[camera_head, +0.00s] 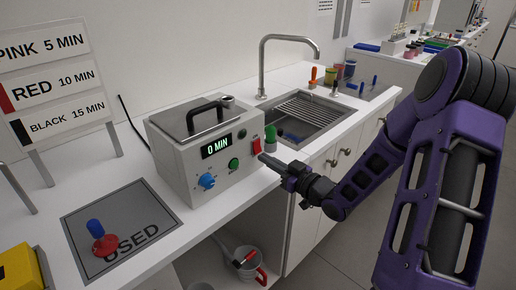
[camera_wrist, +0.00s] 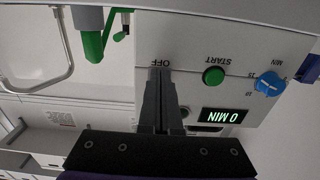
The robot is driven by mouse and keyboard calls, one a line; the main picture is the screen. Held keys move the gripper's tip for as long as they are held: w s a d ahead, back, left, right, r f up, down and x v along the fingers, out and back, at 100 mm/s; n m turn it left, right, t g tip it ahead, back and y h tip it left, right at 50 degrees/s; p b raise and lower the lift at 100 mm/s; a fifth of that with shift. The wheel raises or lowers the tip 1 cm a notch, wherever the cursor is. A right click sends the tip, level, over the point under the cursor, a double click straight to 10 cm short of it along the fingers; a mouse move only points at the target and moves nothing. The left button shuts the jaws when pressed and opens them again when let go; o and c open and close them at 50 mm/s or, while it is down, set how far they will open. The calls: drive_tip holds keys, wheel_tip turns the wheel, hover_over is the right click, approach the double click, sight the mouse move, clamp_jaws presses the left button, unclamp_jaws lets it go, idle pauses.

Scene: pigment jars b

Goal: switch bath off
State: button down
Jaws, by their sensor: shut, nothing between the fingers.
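The bath (camera_head: 175,158) is a grey box with a black handle on its lid, standing on the white counter. Its display (camera_head: 217,146) reads 0 MIN, also upside down in the wrist view (camera_wrist: 223,116). A red switch (camera_head: 256,146) is at the right of its front panel, with a green START button (camera_head: 234,164) and blue MIN knob (camera_head: 207,180) to its left. My gripper (camera_head: 264,157) is shut and empty, its fingertips at the switch. In the wrist view the fingers (camera_wrist: 159,76) end at the OFF label and cover the switch. I cannot tell whether they touch it.
A sink (camera_head: 300,112) with a tall tap (camera_head: 263,70) lies right of the bath. A green-handled thing (camera_head: 270,135) stands close beside the bath. A grey USED mat (camera_head: 140,215) holds a red and blue tool (camera_head: 101,238). A bucket (camera_head: 249,262) stands below the counter.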

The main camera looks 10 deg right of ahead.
drive_tip(key=shift+w+a, duration=0.3)
drive_tip(key=shift+w, duration=0.1)
idle(0.3)
drive_tip(key=shift+s+d, duration=0.1)
drive_tip(key=v, duration=2.1)
